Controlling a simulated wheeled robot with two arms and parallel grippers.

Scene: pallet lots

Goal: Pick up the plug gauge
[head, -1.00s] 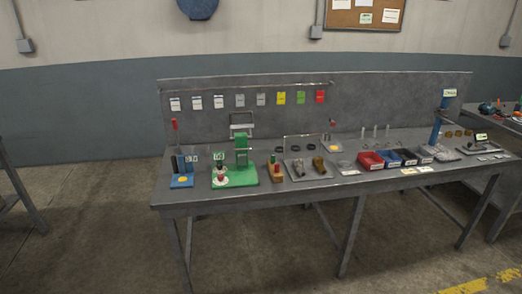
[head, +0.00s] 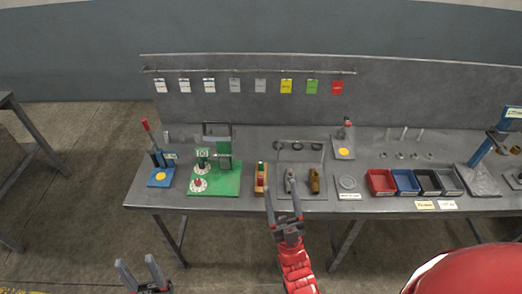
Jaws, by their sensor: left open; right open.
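What looks like the plug gauge (head: 261,180), with a green end and a red end, sits in a small wooden holder (head: 260,191) on the workbench, right of the green base plate. My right gripper (head: 282,191) is open and empty. In the picture its fingers reach up over the bench's front edge, just right of the holder, and appear apart from the gauge. My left gripper (head: 137,263) is open and empty at the bottom left, in front of the bench.
A grey plate (head: 315,190) with metal and brass parts lies right of the holder. A green fixture (head: 225,180) and a blue stand (head: 160,178) are to the left. Red (head: 381,182), blue and dark bins stand to the right. Bare bench shows along the front edge.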

